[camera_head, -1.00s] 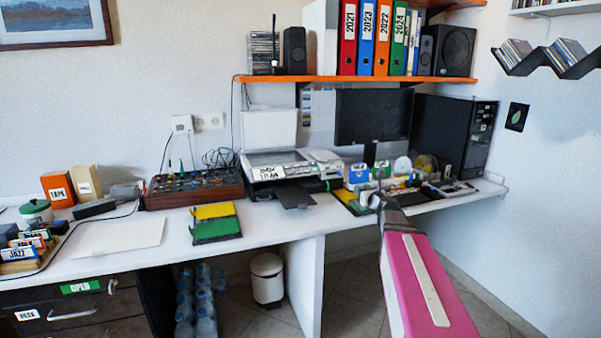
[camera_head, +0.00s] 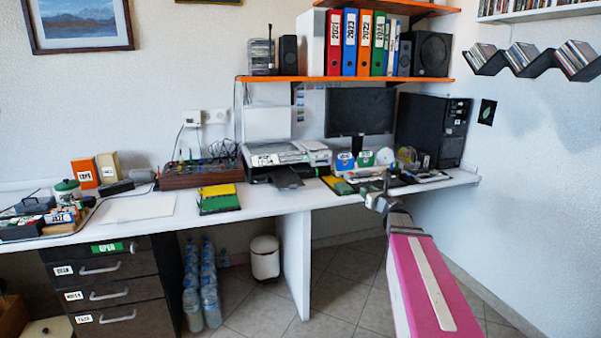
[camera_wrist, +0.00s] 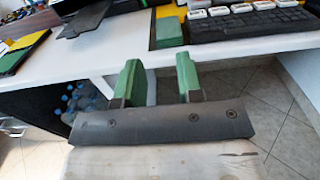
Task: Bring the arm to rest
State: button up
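My gripper (camera_wrist: 160,84) shows in the wrist view with its two green fingers spread apart and nothing between them. It is in front of the desk's front edge, above the floor. In the head view my gripper (camera_head: 376,197) is at the end of my pink arm (camera_head: 425,280), at the front right part of the desk (camera_head: 265,215). Its fingers are too small to make out there.
The desk holds a printer (camera_head: 277,155), a yellow and green folder (camera_head: 219,198), a mixer (camera_head: 200,174) and a computer tower (camera_head: 433,130). Drawers (camera_head: 108,288) stand below at left. A bin (camera_head: 265,257) and bottles (camera_head: 200,280) are on the floor. Floor at right is clear.

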jog(key=s+a+f+n+g+y, duration=0.1)
jog(key=s+a+f+n+g, duration=0.5)
jog(key=f+n, duration=0.25)
jog(key=s+a+f+n+g+y, duration=0.1)
jog(key=s+a+f+n+g, duration=0.3)
jog(key=s+a+f+n, duration=0.45)
jog(key=s+d+f+n+g+h, duration=0.3)
jog(key=s+f+n, duration=0.1)
jog(key=s+n, duration=0.3)
jog(key=s+d+f+n+g+h, duration=0.3)
jog(key=s+f+n+g+h, duration=0.1)
jog(key=s+n, duration=0.4)
jog(key=shift+f+h, duration=0.2)
jog(key=shift+h, duration=0.1)
